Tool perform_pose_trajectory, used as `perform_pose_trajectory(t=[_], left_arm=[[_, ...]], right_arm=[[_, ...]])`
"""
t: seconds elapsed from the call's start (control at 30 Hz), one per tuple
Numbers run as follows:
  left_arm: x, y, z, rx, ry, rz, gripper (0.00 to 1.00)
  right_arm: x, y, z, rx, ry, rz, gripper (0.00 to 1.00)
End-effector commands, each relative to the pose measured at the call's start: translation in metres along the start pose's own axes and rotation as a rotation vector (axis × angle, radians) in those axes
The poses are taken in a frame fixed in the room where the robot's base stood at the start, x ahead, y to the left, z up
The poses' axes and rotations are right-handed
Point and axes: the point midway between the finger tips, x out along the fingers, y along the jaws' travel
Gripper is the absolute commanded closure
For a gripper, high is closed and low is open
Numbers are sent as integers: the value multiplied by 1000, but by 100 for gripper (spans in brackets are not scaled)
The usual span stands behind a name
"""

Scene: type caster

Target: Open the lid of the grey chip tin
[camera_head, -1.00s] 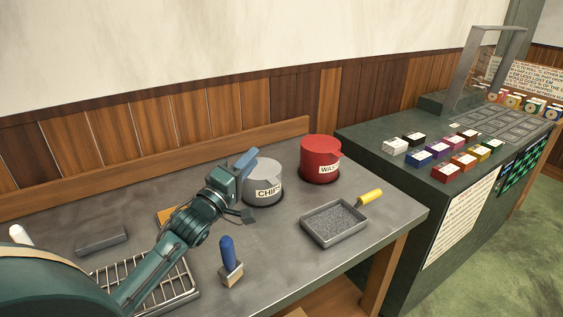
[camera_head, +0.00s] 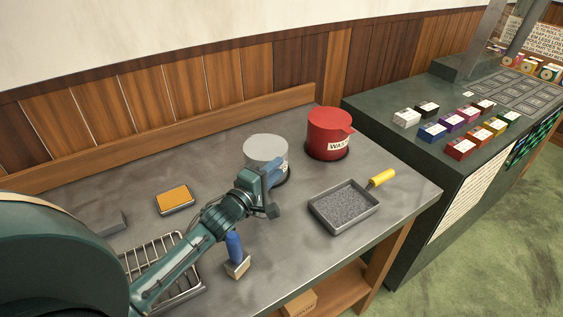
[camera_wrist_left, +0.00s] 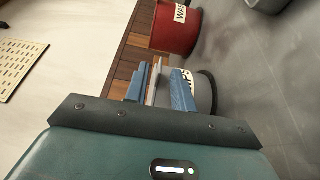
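The grey chip tin (camera_head: 265,147) stands upright on the workbench, its lid down. My left gripper (camera_head: 275,172) is at the tin's near side and hides most of its front and label. In the left wrist view, my left gripper's blue fingers (camera_wrist_left: 161,90) are apart, with a gap between them. Part of the tin (camera_wrist_left: 203,92) shows beyond them, with a pale thin edge in the gap. I cannot tell whether the fingers touch the tin. My right gripper is in neither view.
The red waste tin (camera_head: 329,132) stands just right of the chip tin. A grey tray (camera_head: 372,212) with a yellow-handled tool lies to the right. A blue-handled brush (camera_head: 235,248), a wire rack (camera_head: 150,258) and an orange pad (camera_head: 174,198) are near my left arm.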

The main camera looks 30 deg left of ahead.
Motion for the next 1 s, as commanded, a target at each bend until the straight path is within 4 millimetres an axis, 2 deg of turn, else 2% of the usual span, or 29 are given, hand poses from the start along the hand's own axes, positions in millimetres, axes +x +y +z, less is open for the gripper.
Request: perform_pose_trajectory(t=[0.1,0.23,0.57,0.87,1.0], left_arm=[[18,1,0,0,0,1,75],[29,1,0,-1,-1,1,75],[33,0,0,0,-1,0,75],[32,0,0,0,-1,0,99],[32,0,0,1,-1,0,100]], right_arm=[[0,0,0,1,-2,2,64],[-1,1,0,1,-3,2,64],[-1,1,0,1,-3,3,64],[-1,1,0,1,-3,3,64],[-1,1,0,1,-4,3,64]])
